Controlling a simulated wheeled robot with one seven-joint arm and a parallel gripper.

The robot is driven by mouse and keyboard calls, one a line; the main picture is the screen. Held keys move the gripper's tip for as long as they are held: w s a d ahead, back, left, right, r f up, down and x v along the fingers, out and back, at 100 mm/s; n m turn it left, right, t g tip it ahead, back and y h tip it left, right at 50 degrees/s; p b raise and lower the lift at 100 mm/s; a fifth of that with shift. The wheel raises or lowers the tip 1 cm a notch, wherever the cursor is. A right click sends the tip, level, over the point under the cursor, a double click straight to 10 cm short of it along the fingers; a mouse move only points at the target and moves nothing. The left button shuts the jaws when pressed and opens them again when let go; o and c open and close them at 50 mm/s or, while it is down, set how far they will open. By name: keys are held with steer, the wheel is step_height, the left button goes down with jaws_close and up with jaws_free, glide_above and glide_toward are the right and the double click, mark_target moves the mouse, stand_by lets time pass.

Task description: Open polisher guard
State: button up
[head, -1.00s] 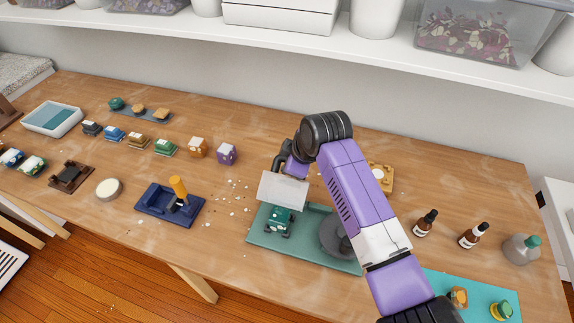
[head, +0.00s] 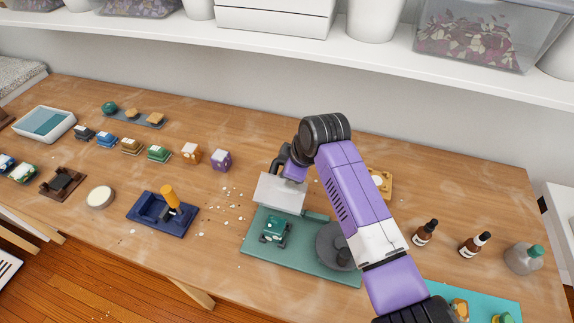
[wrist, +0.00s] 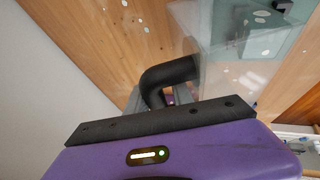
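The polisher has a green base plate (head: 300,262) with a dark grey disc (head: 334,247) at its right. A teal car-shaped piece (head: 274,230) sits on the plate's left part. The pale, see-through guard (head: 280,194) stands raised behind the piece, clear of it in the head view. It also shows in the wrist view (wrist: 240,45). A black bent handle (wrist: 165,76) runs from the guard to between my grey fingers. My gripper (wrist: 158,98) appears shut on this handle; the contact is partly hidden by the gripper body. In the head view my gripper is behind the guard.
A blue tray with an orange-handled tool (head: 162,208) stands left of the polisher, with white chips (head: 222,206) between. Dropper bottles (head: 425,232) and a grey bottle (head: 523,258) stand right of my arm. The wall and shelf (head: 240,48) are behind.

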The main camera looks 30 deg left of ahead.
steer(key=shift+r, duration=0.2)
steer(key=v, duration=0.7)
steer(key=shift+d+r+b, duration=0.25)
steer(key=shift+b, duration=0.15)
